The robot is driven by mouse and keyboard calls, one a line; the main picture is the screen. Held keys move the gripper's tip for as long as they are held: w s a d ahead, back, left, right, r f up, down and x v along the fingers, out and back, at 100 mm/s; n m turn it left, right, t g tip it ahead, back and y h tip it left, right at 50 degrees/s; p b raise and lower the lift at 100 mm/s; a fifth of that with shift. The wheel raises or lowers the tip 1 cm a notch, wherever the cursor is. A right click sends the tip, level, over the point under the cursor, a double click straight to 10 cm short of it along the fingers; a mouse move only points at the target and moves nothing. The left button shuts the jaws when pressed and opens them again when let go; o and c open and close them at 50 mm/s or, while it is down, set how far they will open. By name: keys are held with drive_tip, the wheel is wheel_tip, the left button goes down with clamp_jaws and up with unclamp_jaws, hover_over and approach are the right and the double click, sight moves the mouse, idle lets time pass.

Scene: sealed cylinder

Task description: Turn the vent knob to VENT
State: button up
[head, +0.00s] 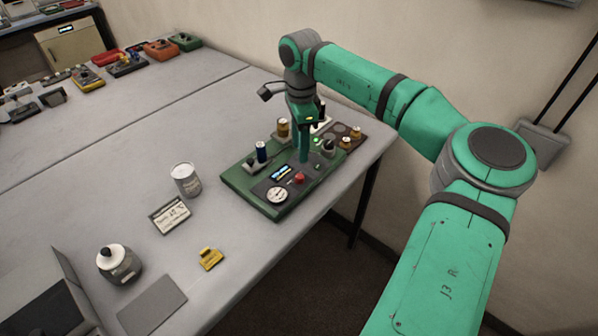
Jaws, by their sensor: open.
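A green-based device (238,184) stands near the table's right edge. Its dark top carries a round white gauge (276,195), a lit display (281,172) and a red button (299,177). A dark knob with a pale base (328,147) stands at the device's right side; it may be the vent knob, but its label and setting are too small to read. A blue-bodied cylinder (261,152) stands at the left side. My gripper (304,158) points down over the device's middle, just left of the dark knob. It is open; its fingers overlap in this view, and contact cannot be told.
A white can (186,180), a small sign (170,215), a yellow tag (210,258) and a dark jar with a white lid (119,263) stand left of the device. A dark tray with brass-coloured parts (350,133) lies behind. Bare table (130,160) stretches left.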

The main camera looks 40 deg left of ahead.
sight(300, 177)
wheel_tip(300, 177, down, 10)
drive_tip(key=shift+a+r, duration=0.15)
drive_tip(key=shift+r, duration=0.1)
drive_tip(key=shift+w+f, duration=0.1)
drive_tip(key=shift+f, duration=0.4)
drive_tip(key=shift+a+f, duration=0.1)
drive_tip(key=shift+a, duration=0.05)
drive_tip(key=shift+d, duration=0.2)
drive_tip(key=shift+c, duration=0.9)
drive_tip(key=shift+d, duration=0.1)
clamp_jaws()
